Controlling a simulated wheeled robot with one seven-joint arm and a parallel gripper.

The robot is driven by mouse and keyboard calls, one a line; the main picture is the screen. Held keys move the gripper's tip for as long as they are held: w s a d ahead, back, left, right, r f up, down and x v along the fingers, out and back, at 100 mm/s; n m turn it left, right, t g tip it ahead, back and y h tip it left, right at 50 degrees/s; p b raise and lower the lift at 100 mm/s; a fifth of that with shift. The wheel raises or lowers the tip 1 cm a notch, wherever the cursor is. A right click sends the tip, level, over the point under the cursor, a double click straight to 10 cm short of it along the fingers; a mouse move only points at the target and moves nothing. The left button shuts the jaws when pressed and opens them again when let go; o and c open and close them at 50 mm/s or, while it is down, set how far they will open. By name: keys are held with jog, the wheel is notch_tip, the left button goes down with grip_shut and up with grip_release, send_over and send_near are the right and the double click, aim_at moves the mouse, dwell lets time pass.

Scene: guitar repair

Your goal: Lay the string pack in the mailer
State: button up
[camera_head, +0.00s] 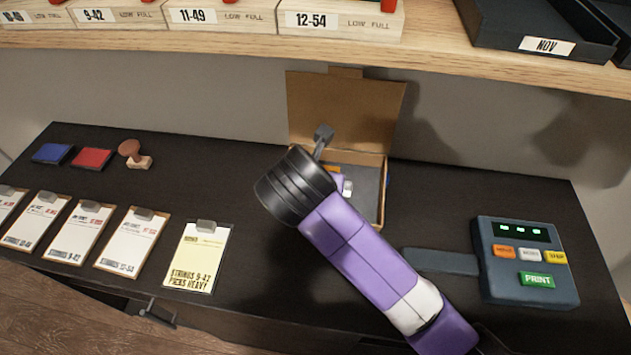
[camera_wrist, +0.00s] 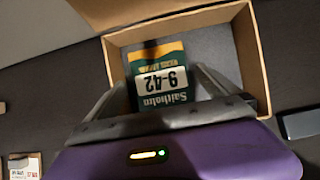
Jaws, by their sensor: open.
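The mailer (camera_head: 382,200) is an open cardboard box on the dark counter, its lid (camera_head: 345,105) standing up against the wall. It also shows in the wrist view (camera_wrist: 112,60). The string pack (camera_wrist: 168,90) is green and cream with a "9-42" label. In the wrist view it lies inside the mailer's walls, near the left side of its dark floor. My gripper (camera_wrist: 160,80) is open above the mailer, one finger on each side of the pack. The fingers partly hide the pack's edges; I cannot tell whether they touch it. In the head view my arm hides much of the mailer.
A label printer (camera_head: 525,260) stands at the right. Several order clipboards lie at the left, the nearest reading "STRINGS 9-42" (camera_head: 198,258). Ink pads (camera_head: 92,158) and a stamp (camera_head: 135,155) lie behind them. A wooden shelf (camera_head: 240,38) with string bins overhangs the counter.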

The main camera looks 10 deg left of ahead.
jog(key=shift+r, duration=0.1)
jog(key=v, duration=0.7)
jog(key=shift+s+r, duration=0.2)
jog(key=shift+s, duration=0.1)
